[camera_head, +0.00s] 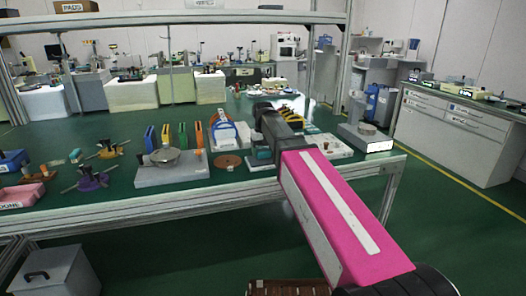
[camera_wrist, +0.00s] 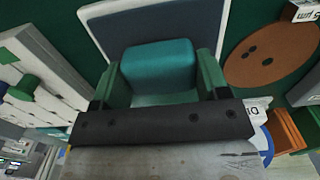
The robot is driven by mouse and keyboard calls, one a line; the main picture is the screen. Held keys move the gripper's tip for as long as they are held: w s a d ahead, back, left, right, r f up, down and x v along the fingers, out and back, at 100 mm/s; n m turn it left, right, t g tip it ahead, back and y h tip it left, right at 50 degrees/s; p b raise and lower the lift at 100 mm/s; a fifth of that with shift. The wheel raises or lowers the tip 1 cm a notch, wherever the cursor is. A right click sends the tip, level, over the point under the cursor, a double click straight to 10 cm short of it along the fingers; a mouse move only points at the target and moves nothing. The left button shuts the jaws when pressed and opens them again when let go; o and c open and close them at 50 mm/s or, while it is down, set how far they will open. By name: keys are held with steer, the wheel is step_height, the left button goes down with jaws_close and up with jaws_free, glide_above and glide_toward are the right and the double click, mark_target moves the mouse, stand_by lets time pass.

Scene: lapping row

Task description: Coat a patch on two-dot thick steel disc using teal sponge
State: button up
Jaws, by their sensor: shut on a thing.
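My gripper (camera_wrist: 160,85) is shut on the teal sponge (camera_wrist: 170,65), with one green finger on each side of it. A grey disc (camera_head: 170,158) sits on a grey block at the left, and another (camera_head: 367,129) on a machine at the right. I cannot make out two dots on either.
A flat brown disc with dark dots (camera_wrist: 270,52) lies right of the gripper, also in the head view (camera_head: 228,161). Coloured upright holders (camera_head: 183,135) and a blue-and-white holder (camera_head: 222,132) stand nearby. A pink tray (camera_head: 22,196) marked DONE is far left. The bench front is fairly clear.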

mark_target(263, 150)
steer(key=shift+f, duration=0.6)
stand_by(1.7)
steer(key=shift+r, duration=0.15)
steer(key=shift+r, duration=3.4)
steer(key=s+d+f+m, duration=0.1)
steer(key=s+d+f, duration=0.2)
steer(key=d, duration=0.6)
steer(key=s+d+f+m, duration=0.2)
steer(key=s+d, duration=0.3)
steer(key=d, duration=0.5)
steer(key=shift+s+f, duration=0.15)
steer(key=shift+f, duration=0.5)
